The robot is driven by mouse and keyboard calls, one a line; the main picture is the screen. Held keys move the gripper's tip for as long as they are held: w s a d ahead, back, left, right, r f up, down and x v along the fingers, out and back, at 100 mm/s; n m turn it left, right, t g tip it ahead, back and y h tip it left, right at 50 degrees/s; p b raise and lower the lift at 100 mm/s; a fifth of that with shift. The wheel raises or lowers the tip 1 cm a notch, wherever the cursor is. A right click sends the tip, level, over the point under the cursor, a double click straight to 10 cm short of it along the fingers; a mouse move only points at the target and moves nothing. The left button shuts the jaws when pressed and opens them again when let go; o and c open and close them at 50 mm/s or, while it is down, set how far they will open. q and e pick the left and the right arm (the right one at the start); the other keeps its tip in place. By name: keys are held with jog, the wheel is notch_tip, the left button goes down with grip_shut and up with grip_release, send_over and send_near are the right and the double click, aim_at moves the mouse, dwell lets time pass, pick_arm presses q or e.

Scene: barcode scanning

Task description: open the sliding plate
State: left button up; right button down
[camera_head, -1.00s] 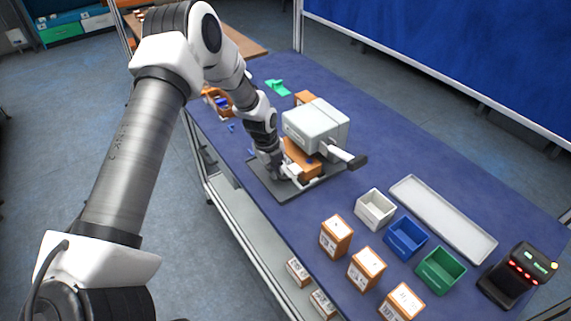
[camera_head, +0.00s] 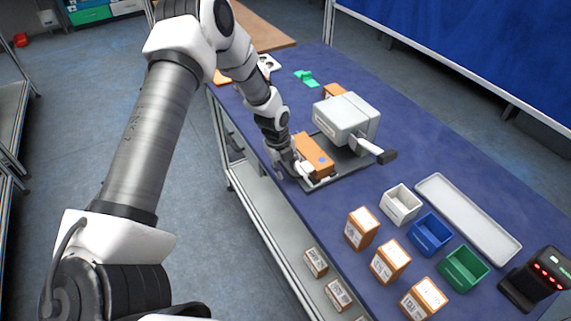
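The grey-white press machine (camera_head: 343,118) stands on a dark base plate (camera_head: 350,161) on the blue table, with its lever (camera_head: 375,150) pointing to the lower right. The sliding plate (camera_head: 322,183) is pulled out from under the machine toward the table's front edge. An orange-brown block (camera_head: 313,155) with a small blue spot sits on it, clear of the machine's head. My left gripper (camera_head: 301,172) is at the plate's outer end, beside the block. Its fingers are small and partly hidden, so I cannot tell their grip. My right gripper is not in view.
A white bin (camera_head: 400,204), a blue bin (camera_head: 431,234), a green bin (camera_head: 463,268) and a long white tray (camera_head: 470,217) lie to the right. Labelled boxes (camera_head: 362,228) stand near the front edge. A black scanner device (camera_head: 537,278) stands at far right.

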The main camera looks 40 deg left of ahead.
pick_arm(q)
notch_tip(320, 180, up, 12)
jog(key=s, duration=0.2)
jog(key=shift+a+f, duration=0.25)
jog(key=shift+a, duration=0.2)
jog(key=shift+s, duration=0.1)
